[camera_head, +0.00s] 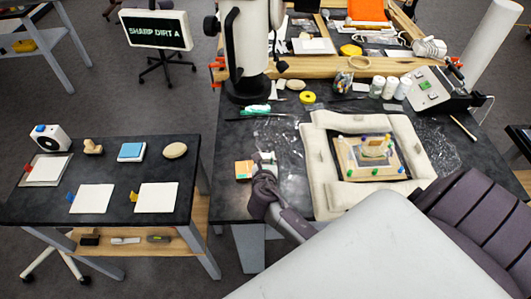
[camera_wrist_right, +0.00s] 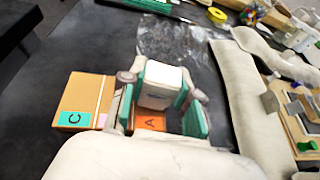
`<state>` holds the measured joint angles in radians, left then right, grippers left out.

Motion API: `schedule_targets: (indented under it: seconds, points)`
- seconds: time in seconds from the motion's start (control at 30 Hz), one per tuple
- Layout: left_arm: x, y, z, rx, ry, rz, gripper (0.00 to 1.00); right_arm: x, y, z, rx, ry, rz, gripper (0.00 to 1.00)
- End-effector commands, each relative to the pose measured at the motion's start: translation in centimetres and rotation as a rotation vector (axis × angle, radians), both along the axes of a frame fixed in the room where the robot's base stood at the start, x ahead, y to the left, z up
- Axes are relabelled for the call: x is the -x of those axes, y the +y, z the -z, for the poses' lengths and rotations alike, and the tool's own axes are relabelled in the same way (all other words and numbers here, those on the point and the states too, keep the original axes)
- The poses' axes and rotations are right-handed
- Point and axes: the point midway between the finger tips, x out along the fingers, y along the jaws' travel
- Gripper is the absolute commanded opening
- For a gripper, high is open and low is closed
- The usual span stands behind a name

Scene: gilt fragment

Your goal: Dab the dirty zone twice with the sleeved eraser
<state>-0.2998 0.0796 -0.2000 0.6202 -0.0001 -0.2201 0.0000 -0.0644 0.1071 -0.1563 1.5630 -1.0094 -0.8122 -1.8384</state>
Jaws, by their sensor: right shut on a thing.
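My right gripper (camera_head: 266,158) is over the dark bench, left of the padded frame. In the right wrist view its teal-padded fingers (camera_wrist_right: 160,102) are shut on a white block (camera_wrist_right: 166,80), apparently the sleeved eraser. An orange patch marked A (camera_wrist_right: 150,121) shows just below the block; I cannot tell if it belongs to it. A tan box (camera_head: 243,169) with a green C label (camera_wrist_right: 72,119) sits beside the gripper. The gilt fragment (camera_head: 373,148) stands on a wooden board inside the frame, among coloured pins. I cannot make out the dirty zone. My left gripper is not in view.
Cream cushions (camera_head: 322,160) ring the board. A microscope (camera_head: 250,50), a yellow tape roll (camera_head: 307,97) and white jars (camera_head: 390,88) stand behind. Clear film (camera_head: 280,135) lies nearby. A side table (camera_head: 120,165) holds white cards. A screen (camera_head: 156,30) reads "SHARP DIRT A".

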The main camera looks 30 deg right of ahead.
Motion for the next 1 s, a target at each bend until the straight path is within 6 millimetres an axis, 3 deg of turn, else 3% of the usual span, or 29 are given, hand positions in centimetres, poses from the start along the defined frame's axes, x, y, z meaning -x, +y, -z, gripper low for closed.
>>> schedule_targets:
  seconds: [1.0]
  points:
    - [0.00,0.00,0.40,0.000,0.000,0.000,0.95,0.02,0.01,0.77,-0.001,0.001,0.000,0.00]
